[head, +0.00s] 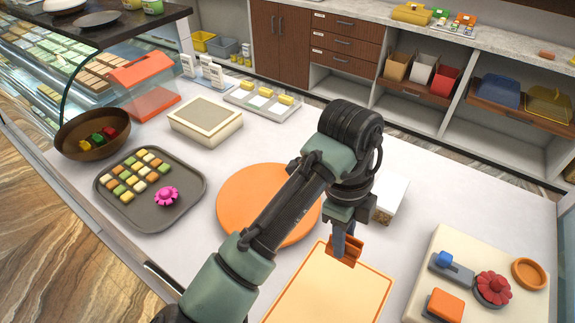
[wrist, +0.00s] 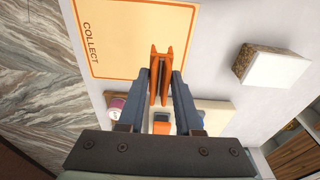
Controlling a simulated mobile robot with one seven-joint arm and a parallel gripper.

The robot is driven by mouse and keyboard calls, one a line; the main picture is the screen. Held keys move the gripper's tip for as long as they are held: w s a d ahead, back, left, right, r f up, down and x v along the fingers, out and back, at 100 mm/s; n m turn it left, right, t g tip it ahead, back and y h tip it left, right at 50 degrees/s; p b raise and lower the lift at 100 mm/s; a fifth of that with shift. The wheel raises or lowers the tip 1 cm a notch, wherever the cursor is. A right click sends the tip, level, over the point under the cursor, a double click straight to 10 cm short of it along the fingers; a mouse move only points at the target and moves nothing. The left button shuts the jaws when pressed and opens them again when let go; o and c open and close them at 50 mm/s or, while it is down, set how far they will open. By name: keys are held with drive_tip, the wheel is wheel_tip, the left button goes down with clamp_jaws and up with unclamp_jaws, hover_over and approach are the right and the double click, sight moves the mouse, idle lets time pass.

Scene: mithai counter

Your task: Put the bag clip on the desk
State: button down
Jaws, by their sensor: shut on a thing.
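The orange bag clip (head: 346,250) is held in my gripper (head: 347,236), over the top edge of the cream, orange-bordered mat (head: 325,290). In the wrist view, both fingers of my gripper (wrist: 161,88) press on the sides of the clip (wrist: 155,62), whose long jaws stick out past the fingertips. The mat (wrist: 135,30) shows there with the word COLLECT. I cannot tell whether the clip touches the surface. The white counter top (head: 225,165) spreads around the mat.
An orange round board (head: 240,195) is left of my arm. A white-topped block (head: 393,195) stands behind the gripper. At right is a cream tray (head: 455,245) with a red knob (head: 493,288) and other parts. A grey tray (head: 118,208) of sweets is at left. Most of the mat looks bare.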

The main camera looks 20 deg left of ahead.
drive_tip(key=shift+w, duration=0.1)
drive_tip(key=shift+f+p, duration=0.9)
drive_tip(key=shift+f, duration=4)
drive_tip(key=c, duration=0.6)
unclamp_jaws()
drive_tip(key=shift+f, duration=0.15)
drive_tip(key=r, duration=0.4)
drive_tip(key=a+r+b, duration=0.1)
drive_tip(key=r, duration=0.7)
drive_tip(key=shift+a+r+b, duration=0.15)
drive_tip(key=shift+a+b, duration=0.05)
drive_tip(key=shift+b, duration=0.2)
